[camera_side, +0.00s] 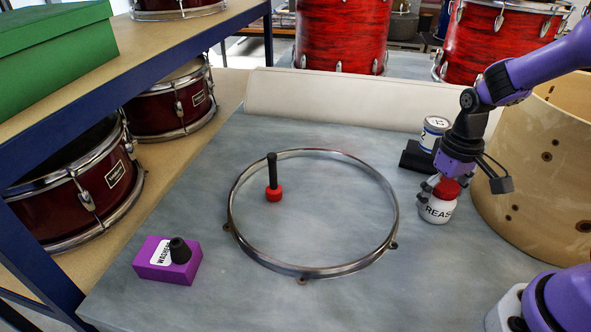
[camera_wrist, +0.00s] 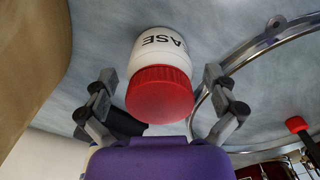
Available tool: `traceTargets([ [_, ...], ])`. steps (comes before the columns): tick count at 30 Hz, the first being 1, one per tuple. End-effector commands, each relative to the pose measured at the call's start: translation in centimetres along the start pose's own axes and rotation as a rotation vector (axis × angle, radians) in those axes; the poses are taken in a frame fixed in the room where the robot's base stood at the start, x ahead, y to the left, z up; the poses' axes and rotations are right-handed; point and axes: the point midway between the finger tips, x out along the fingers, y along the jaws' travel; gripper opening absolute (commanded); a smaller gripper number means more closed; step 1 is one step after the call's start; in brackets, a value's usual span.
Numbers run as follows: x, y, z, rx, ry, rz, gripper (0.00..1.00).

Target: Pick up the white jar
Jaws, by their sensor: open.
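In the wrist view my gripper (camera_wrist: 160,98) is open, one finger on each side of the lid, with gaps between. The jar's far side is hidden.
A wooden drum shell (camera_side: 536,165) stands just right of the jar. A white and blue can (camera_side: 433,130) and a black block (camera_side: 415,157) are behind it. A metal hoop (camera_side: 233,223) lies left, around a red-and-black tool (camera_side: 273,181). A purple box (camera_side: 153,262) is front left.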

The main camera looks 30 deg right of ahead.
Motion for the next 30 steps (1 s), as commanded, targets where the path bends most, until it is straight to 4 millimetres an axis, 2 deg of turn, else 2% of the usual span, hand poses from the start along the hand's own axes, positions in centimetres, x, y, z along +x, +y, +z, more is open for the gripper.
traceTargets([
  [6,0.2,0.0,0.0,0.0,0.001,0.0,1.0],
  [7,0.2,0.0,0.0,0.0,0.001,0.0,0.9],
  [8,0.1,0.0,0.0,0.0,0.001,0.0,0.75],
  [9,0.1,0.0,0.0,0.0,0.0,0.0,0.55],
  [11,0.1,0.0,0.0,0.0,0.001,0.0,0.25],
  [12,0.1,0.0,0.0,0.0,0.0,0.0,0.21],
  [23,0.0,0.0,0.0,0.0,0.0,0.0,0.21],
  [26,-0.5,0.0,0.0,0.0,0.002,0.0,0.21],
  [30,-2.2,0.0,-0.1,0.0,0.005,0.001,0.21],
])
